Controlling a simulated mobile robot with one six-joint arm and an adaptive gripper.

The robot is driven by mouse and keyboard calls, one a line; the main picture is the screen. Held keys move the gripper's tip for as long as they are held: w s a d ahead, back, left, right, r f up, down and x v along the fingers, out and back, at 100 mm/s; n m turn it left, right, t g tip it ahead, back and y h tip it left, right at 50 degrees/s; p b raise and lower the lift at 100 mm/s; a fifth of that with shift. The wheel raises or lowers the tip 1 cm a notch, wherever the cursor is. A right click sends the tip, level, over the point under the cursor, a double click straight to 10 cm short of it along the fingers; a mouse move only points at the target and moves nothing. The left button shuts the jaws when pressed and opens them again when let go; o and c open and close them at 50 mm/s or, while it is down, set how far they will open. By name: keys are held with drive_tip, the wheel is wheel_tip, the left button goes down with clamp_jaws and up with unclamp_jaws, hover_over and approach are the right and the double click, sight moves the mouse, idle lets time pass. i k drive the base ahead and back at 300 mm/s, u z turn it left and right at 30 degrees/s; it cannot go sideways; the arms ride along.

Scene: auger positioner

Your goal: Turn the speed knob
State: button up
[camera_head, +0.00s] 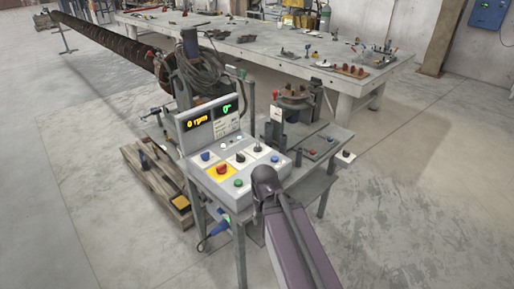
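A grey control box (216,194) stands on a metal frame near the middle of the view. Its upright display reads "0 rpm" in yellow, with a green readout beside it. The sloped face carries a red button (222,168) on a yellow plate, a green button (238,183), a blue button (206,156) and small dark controls, one of them a dark knob (240,157). I cannot tell which control is the speed knob. My dark arm reaches up from the bottom, its rounded end over the box's right front corner. I cannot make out my gripper's fingers.
A metal side table (325,139) with a small device adjoins the box's right side. A wooden pallet (155,190) lies to the left. A long auger (105,42) extends to the back left. A workbench (250,42) with tools stands behind. Floor is clear at right.

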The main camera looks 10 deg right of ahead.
sight(258, 149)
drive_tip(key=u, duration=0.05)
drive_tip(key=k, duration=1.3)
drive_tip(key=z, duration=0.35)
drive_tip(key=i, duration=1.8)
drive_tip(key=u, duration=0.3)
